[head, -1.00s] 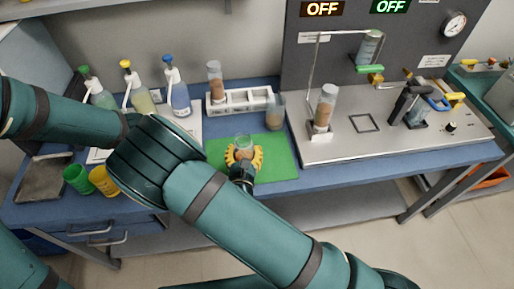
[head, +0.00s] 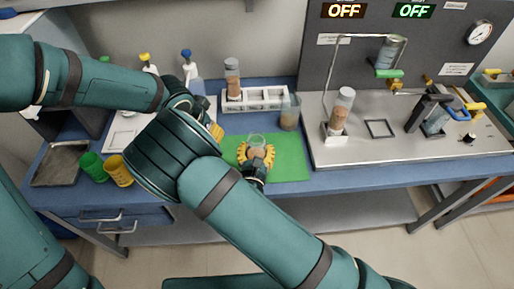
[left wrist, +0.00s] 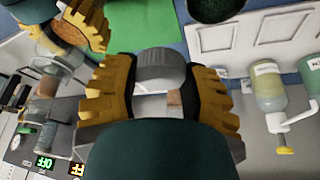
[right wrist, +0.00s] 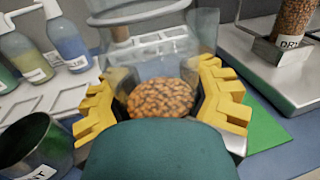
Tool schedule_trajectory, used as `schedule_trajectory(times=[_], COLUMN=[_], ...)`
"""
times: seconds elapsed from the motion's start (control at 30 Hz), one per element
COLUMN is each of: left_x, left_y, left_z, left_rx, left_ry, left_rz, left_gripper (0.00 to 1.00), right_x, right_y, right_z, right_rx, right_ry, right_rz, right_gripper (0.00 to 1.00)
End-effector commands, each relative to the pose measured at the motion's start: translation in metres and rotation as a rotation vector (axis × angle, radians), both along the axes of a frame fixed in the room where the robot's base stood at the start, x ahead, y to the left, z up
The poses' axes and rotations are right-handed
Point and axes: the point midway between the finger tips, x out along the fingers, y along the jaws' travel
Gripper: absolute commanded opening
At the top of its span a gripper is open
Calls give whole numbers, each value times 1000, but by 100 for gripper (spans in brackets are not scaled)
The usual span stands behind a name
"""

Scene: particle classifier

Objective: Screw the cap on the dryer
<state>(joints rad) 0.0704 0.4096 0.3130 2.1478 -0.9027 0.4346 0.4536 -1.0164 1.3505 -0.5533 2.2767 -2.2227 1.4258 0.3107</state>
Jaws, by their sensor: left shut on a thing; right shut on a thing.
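My right gripper (head: 256,155) is shut on a clear open-topped vessel (head: 257,142), which stands upright over the green mat. Orange-brown pellets (right wrist: 160,98) fill its lower part in the right wrist view. My left gripper (left wrist: 160,85) is shut on a grey round cap-like piece (left wrist: 160,68). In the head view the left gripper (head: 215,130) is partly hidden behind my right arm, left of the vessel, and its piece cannot be seen. The left wrist view shows the right gripper and vessel at upper left, apart from the grey piece.
A white rack (head: 255,98) with a pellet-filled tube (head: 232,80) stands behind the green mat (head: 290,160). A beaker (head: 290,112) stands beside it. A pellet tube (head: 342,108) stands on the steel plate at right. Wash bottles (head: 190,70) and green and yellow cups (head: 118,170) are at left.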

Motion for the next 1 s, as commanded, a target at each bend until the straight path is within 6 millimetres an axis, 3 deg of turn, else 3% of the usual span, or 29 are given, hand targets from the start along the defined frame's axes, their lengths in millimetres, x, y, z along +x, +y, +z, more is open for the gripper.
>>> schedule_trajectory(times=[0.3, 0.5, 0.7, 1.0], left_x=[-7, -18, -22, -22], left_y=[-82, -118, -129, -129], left_z=[44, 67, 75, 75], left_rx=[-3, 0, 2, 2], left_ry=[-4, -4, -3, -3], left_rz=[-440, -651, -725, -727], left_gripper=[38, 38, 38, 38], right_x=[0, 0, 0, 0], right_y=[0, 0, 0, 0], right_z=[1, 1, 0, 0], right_rx=[1, 1, 0, 0], right_ry=[-2, -2, -1, -2], right_rz=[0, 0, 0, 0], right_gripper=[4, 4, 4, 4])
